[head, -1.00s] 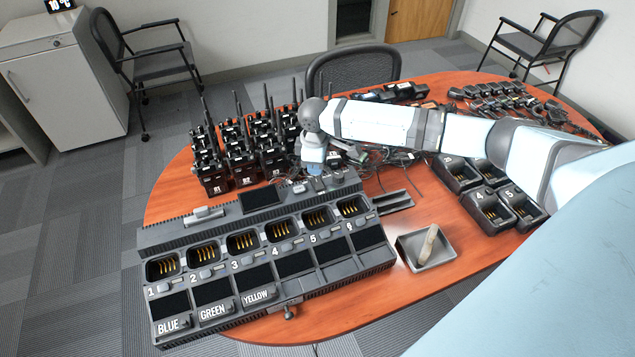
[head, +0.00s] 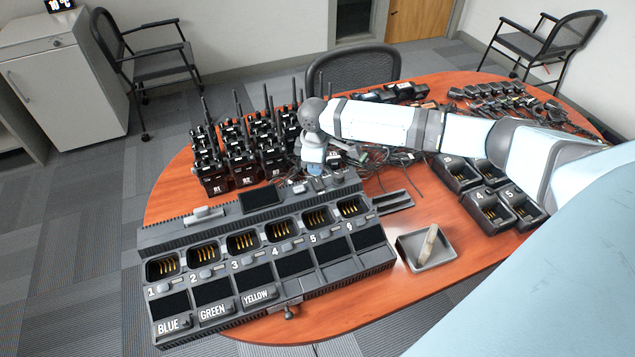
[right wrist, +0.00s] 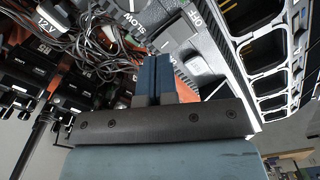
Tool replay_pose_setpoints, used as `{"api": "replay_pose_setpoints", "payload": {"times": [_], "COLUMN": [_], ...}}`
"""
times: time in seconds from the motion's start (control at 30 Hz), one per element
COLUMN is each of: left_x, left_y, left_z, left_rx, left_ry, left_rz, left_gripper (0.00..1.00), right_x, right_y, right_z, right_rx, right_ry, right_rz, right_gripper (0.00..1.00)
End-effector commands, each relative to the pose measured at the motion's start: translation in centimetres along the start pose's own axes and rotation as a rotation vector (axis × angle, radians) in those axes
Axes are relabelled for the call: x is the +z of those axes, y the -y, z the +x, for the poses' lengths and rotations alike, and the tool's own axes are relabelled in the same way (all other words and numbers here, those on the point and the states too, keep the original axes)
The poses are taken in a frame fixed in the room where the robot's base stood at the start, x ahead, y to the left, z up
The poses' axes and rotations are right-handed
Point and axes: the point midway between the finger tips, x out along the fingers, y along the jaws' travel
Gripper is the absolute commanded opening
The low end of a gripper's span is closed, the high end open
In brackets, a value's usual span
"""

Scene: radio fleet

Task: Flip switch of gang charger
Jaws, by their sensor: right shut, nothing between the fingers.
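The gang charger (head: 270,262) is a long dark unit with numbered bays, lying along the table's near left edge. My right gripper (head: 315,172) is shut and empty, pointing down at the charger's back right end. In the right wrist view its blue fingers (right wrist: 154,68) are pressed together, close to the charger's panel (right wrist: 200,65). A rocker switch (right wrist: 168,38) beside a partly seen "OFF" label appears just beyond the fingertips, next to a dial marked "SLOW" (right wrist: 130,12). I cannot tell whether the fingers touch the switch. My left gripper is out of view.
Several radios with antennas (head: 235,150) stand behind the charger, left of my right gripper. Tangled cables (head: 385,165) lie to its right. A small grey tray (head: 427,250) and single chargers (head: 490,210) stand to the right. Some tabletop at front right is bare.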

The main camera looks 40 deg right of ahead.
Motion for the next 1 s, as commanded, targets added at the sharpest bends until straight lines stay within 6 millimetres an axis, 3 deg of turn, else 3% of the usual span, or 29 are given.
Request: {"api": "replay_pose_setpoints", "payload": {"times": [1.0], "left_x": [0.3], "left_y": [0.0], "left_z": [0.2], "left_rx": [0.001], "left_ry": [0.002], "left_rz": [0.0], "left_gripper": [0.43], "right_x": [0.0], "right_y": [0.0], "right_z": [1.4], "right_rx": [0.0], "right_ry": [-0.001], "right_rz": [0.0], "right_gripper": [0.0]}}
